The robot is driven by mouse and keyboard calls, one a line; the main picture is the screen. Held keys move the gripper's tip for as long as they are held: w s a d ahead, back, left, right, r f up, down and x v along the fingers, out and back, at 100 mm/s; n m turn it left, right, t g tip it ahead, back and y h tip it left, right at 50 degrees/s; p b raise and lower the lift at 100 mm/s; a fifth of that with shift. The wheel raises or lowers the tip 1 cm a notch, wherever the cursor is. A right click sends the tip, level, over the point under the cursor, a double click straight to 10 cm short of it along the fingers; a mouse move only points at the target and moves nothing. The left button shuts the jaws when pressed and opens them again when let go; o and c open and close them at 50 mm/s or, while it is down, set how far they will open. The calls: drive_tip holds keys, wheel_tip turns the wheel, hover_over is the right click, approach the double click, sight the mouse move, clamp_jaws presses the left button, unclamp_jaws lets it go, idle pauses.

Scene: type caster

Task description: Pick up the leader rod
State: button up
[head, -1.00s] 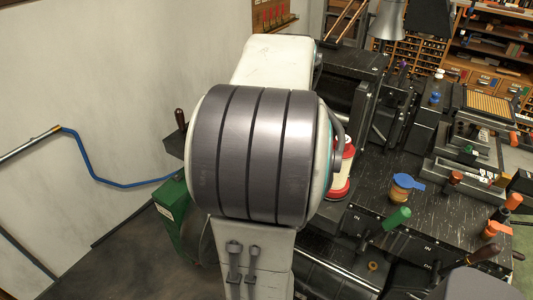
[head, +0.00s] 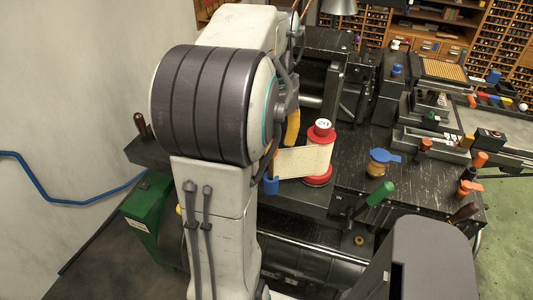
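A paper strip (head: 303,161) runs left from a red-and-white spool (head: 320,150) on the black machine bed. A blue cylindrical piece (head: 271,184) is at the strip's left end. It looks like an end of the leader rod, but the rest of any rod is hidden or too small to make out. My arm's large grey joint stands just left of it. Dark parts at my arm's far side reach down near the strip, partly hidden by that joint. My fingertips cannot be made out, nor whether they touch anything.
A yellow curved part (head: 293,128) stands behind the strip. An amber jar with a blue top (head: 380,161) and a green handle (head: 377,196) are to the right. A green box (head: 148,210) is at lower left. Type cases (head: 450,40) stand at the back.

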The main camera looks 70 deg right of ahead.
sight(271, 161)
drive_tip(key=shift+d+f, duration=0.1)
drive_tip(key=shift+w+f, duration=0.15)
drive_tip(key=shift+f, duration=1.65)
drive_tip(key=shift+w+f, duration=0.15)
drive_tip(key=shift+f, duration=1.6)
clamp_jaws()
